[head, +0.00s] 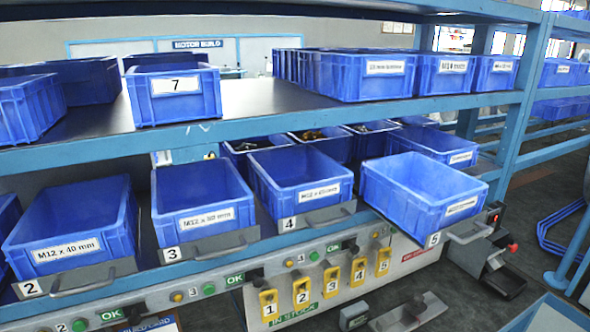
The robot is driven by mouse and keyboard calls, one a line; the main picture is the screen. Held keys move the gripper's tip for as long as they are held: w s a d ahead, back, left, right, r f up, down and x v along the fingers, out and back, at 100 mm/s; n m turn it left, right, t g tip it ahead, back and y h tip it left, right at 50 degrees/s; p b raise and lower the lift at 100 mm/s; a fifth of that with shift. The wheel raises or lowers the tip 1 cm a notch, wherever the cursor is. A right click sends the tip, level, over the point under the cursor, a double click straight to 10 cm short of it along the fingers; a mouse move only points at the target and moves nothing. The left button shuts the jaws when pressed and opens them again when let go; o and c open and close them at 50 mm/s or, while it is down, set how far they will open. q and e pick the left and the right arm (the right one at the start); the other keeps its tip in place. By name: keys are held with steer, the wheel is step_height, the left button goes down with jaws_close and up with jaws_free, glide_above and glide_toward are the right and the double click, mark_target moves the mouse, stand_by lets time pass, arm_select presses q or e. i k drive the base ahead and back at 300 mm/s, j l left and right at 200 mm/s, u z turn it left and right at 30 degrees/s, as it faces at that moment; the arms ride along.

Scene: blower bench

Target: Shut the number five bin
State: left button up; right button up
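The number five bin (408,205) is an open, empty-looking blue bin on the lower shelf at the right. It sticks out past the shelf front, farther forward than the number four bin (300,181) to its left. A "5" tag (433,240) shows below its front, and a grey handle piece (466,228) shows beside the tag. Its front label is too small to read. Neither of my grippers can be made out in the head view.
The number three bin (201,201) and number two bin (70,228) stand farther left, with grey handles. A panel with yellow numbered switches (333,281) lies below. A grey-and-black device (490,252) is right of bin five. The upper shelf edge (300,118) runs above.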

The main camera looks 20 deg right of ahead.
mark_target(430, 202)
steer(key=z, duration=1.7)
